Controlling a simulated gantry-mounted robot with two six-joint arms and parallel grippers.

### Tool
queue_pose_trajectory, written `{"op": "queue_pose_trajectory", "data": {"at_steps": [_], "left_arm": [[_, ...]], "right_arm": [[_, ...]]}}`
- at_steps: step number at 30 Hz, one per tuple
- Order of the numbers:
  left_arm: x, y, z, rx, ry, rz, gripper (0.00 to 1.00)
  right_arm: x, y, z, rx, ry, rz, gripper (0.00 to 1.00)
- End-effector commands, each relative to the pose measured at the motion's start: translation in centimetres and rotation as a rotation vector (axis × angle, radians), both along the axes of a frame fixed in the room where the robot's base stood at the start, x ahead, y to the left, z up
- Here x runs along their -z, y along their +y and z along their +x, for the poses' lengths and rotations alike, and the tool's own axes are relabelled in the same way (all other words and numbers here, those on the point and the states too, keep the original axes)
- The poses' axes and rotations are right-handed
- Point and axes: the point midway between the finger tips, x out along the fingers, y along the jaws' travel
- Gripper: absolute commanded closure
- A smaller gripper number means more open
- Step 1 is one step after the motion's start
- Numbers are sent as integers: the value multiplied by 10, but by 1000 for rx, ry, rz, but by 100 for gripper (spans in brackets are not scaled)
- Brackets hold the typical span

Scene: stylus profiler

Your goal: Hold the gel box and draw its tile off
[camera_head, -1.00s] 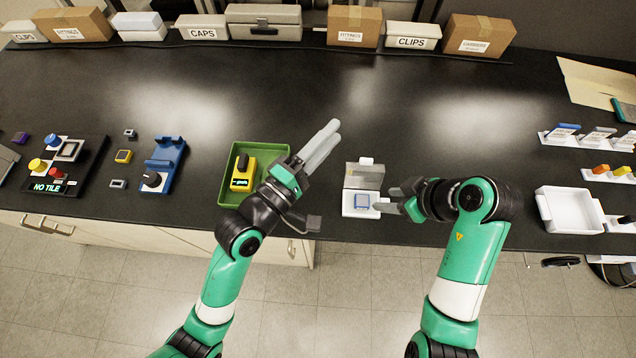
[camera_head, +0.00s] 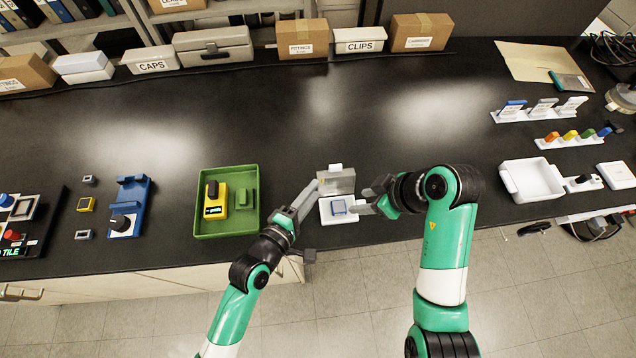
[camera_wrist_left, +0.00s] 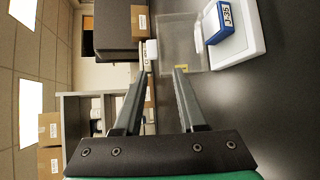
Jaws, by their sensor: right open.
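The gel box is a small white base (camera_head: 325,218) with a clear lid (camera_head: 340,184) standing open at its back. A blue-edged tile (camera_head: 339,207) sits in the base; in the left wrist view the tile (camera_wrist_left: 217,22) shows the label "J-35". My left gripper (camera_head: 312,190) is beside the box's left side near the lid. In the left wrist view its fingers (camera_wrist_left: 160,70) are apart with nothing clearly between them, and the lid (camera_wrist_left: 182,42) is just beyond. My right gripper (camera_head: 367,198) is open at the right of the base, fingers toward the tile.
A green tray (camera_head: 203,233) with a yellow device (camera_head: 215,203) stands to the left, then a blue holder (camera_head: 132,195). A white tray (camera_head: 510,182) and racks of small pieces (camera_head: 565,140) stand at the right. The counter behind the box is clear.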

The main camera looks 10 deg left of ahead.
Motion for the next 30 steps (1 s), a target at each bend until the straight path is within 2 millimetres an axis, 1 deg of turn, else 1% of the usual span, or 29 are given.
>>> {"op": "queue_pose_trajectory", "data": {"at_steps": [1, 3, 7, 11, 18, 20, 21, 25, 30], "left_arm": [[2, -4, 11, 1, 1, 0, 60], [4, -9, 22, 2, 0, 2, 60], [8, -14, 36, 1, 1, 1, 60], [9, -15, 42, 0, 0, 0, 60], [9, -16, 43, 0, 0, 0, 60], [9, -16, 43, 0, 0, 1, 69], [9, -16, 43, 0, 0, 1, 76], [9, -16, 43, 0, 0, 1, 100], [9, -16, 43, 0, 0, 1, 100]], "right_arm": [[0, 0, 0, 0, 0, 0, 50], [0, 0, 0, 0, 0, 0, 50], [0, 0, 0, 0, 0, 0, 50], [0, 0, 0, 0, 0, 0, 50], [0, 0, 0, 0, 0, 0, 50], [0, 0, 0, 0, 0, 0, 50], [0, 0, 0, 0, 0, 0, 50], [0, 0, 0, 0, 0, 0, 50], [0, 0, 0, 0, 0, 0, 50]]}}
